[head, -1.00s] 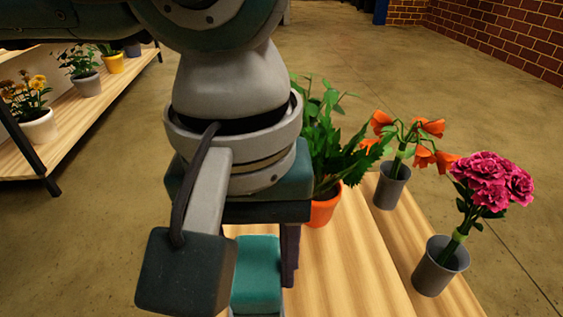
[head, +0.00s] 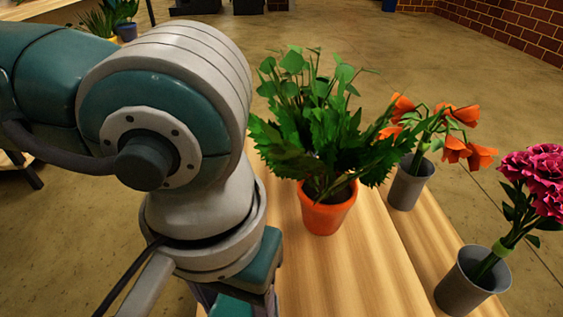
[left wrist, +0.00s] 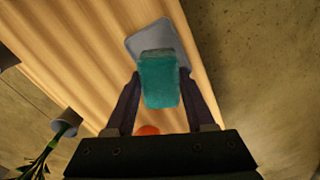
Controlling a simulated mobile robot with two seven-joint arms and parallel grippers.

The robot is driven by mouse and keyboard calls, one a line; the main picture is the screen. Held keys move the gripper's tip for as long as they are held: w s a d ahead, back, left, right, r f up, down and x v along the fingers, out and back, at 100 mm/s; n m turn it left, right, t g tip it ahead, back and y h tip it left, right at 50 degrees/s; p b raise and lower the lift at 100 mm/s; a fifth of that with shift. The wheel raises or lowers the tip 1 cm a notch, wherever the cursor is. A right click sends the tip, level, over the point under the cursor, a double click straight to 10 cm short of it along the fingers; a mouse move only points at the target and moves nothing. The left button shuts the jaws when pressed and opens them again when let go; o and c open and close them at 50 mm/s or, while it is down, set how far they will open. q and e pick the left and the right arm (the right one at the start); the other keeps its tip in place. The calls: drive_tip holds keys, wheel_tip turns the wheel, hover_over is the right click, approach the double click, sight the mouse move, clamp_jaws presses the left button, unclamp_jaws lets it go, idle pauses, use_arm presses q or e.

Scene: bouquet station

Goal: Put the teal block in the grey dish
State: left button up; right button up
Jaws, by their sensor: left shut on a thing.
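The teal block (left wrist: 159,82) is between the two dark fingers of my left gripper (left wrist: 160,78), which is shut on it. In the head view a bit of the block (head: 231,306) shows at the bottom edge, below my left gripper (head: 236,300). The grey dish (left wrist: 146,40) lies on the wooden table just beyond the block in the left wrist view. The block covers the dish's near part; I cannot tell how high the block is above it. The dish is not visible in the head view. My right gripper is not in view.
An orange pot with a leafy plant (head: 328,215) stands on the wooden table (head: 365,280) right of my left gripper. Grey vases hold orange flowers (head: 408,185) and pink flowers (head: 473,281) along the right side. Bare wood lies between the pot and vases.

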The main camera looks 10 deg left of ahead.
use_arm(q)
wheel_tip(320, 180, down, 6)
drive_tip(key=b, duration=0.2)
drive_tip(key=shift+r+b, duration=0.25)
drive_tip(key=shift+b, duration=0.15)
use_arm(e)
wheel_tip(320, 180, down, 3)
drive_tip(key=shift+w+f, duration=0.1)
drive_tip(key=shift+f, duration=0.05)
use_arm(q)
drive_tip(key=shift+r, duration=0.1)
drive_tip(key=shift+f, duration=0.25)
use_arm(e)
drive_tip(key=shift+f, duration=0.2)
use_arm(q)
drive_tip(key=o, duration=1.3)
drive_tip(key=shift+r, duration=0.1)
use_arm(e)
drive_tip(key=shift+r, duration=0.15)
